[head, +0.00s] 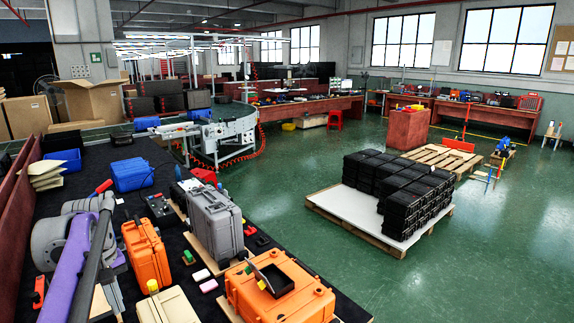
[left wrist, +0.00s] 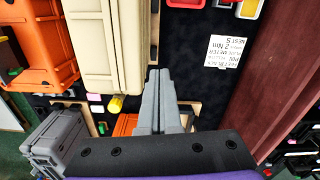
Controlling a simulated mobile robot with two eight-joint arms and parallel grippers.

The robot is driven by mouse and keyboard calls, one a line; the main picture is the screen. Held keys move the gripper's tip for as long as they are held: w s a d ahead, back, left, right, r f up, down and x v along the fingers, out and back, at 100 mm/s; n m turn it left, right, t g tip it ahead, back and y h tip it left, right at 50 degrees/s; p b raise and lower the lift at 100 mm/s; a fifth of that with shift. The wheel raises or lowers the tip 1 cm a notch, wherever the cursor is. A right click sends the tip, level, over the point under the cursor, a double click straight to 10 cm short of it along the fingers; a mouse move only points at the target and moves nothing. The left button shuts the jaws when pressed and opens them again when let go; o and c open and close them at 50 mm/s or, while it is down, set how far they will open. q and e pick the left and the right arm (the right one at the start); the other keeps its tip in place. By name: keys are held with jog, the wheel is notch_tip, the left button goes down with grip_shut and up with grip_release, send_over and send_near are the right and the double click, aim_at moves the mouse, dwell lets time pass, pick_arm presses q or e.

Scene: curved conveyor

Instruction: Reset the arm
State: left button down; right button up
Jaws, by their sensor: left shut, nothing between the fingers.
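My left arm (head: 78,255), purple and grey, comes in from the lower left of the head view, over the dark bench. In the left wrist view my left gripper (left wrist: 159,72) shows as two grey fingers pressed together with nothing between them. They point up the picture, beside the end of a cream case (left wrist: 113,45). The same kind of cream case (head: 168,307) stands at the bottom of the head view. I cannot tell from the views whether the fingers touch anything below them. My right gripper is in neither view.
Orange cases (head: 147,254) and a grey case (head: 215,226) crowd the bench near my left arm. Blue bins (head: 132,174) stand farther back, before a curved conveyor (head: 228,130). A pallet with black crates (head: 400,187) stands on the green floor. Open floor lies at the right.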

pick_arm(q)
jog(key=s+d+f+m+t, duration=0.3)
jog(key=s+d+f+m, duration=0.1)
jog(key=s+d+f, duration=0.4)
jog(key=s+d+f+m+t, duration=0.2)
jog(key=s+d+f+m, duration=0.3)
jog(key=s+d, duration=0.8)
notch_tip(320, 180, down, 4)
jog(key=shift+r+m+t, duration=0.1)
jog(key=shift+m+t, duration=0.2)
jog(key=shift+t, duration=0.1)
